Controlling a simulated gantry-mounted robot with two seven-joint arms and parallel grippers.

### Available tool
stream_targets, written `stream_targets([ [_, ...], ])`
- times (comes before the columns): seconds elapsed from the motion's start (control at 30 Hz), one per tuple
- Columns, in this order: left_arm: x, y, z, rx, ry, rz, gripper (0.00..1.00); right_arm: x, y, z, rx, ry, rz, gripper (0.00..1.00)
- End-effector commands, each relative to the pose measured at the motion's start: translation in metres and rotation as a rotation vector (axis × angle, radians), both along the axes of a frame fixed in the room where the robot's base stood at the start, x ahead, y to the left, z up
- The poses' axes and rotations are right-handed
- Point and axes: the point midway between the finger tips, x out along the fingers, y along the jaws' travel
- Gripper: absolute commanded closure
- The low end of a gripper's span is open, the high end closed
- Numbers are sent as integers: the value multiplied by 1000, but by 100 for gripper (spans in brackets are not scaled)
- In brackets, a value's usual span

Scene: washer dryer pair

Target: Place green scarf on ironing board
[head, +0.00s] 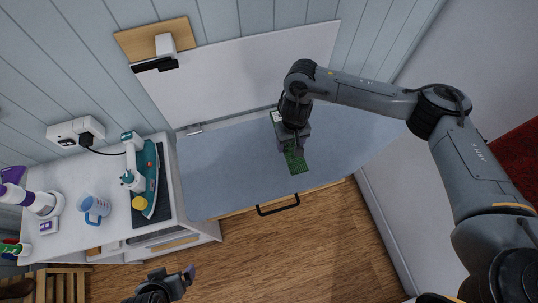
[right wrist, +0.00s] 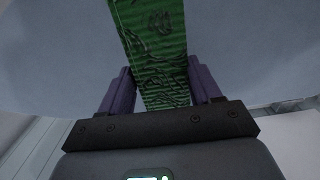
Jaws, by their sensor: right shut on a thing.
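The green scarf (head: 297,163), with a dark pattern, is in my right gripper (head: 291,146), over the middle of the blue-grey ironing board (head: 225,165). In the right wrist view the scarf (right wrist: 155,45) runs between the two purple fingers of the gripper (right wrist: 161,88), with the pale board surface (right wrist: 60,50) behind it. I cannot tell whether the scarf touches the board. Part of the scarf is hidden by the gripper. My left gripper (head: 178,281) is low in the head view, away from the board; its opening is unclear.
A black handle (head: 278,205) sticks out at the board's front edge. A white panel (head: 245,70) stands behind the board. The board's left part is clear.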

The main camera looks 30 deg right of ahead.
Motion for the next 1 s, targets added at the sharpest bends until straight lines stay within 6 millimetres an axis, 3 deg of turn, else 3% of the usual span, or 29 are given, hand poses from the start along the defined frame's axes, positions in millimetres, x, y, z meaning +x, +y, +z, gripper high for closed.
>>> stream_targets([
  [0.2, 0, 2, -13, 8, 0, -4, 2, 15, 40, -27, 1, 1, 1, 69],
  [0.4, 0, 2, -18, 8, 1, -5, 2, 23, 58, -38, 0, 0, 0, 69],
  [0.57, 0, 2, -20, 8, 0, -4, 2, 24, 60, -41, 0, 0, -1, 69],
  [0.83, 0, 0, -38, -2, 0, 1, 2, 23, 61, -74, 1, 2, -2, 69],
  [1.0, 0, -1, -40, -5, 2, 4, 2, 24, 60, -79, 0, -1, -1, 69],
])
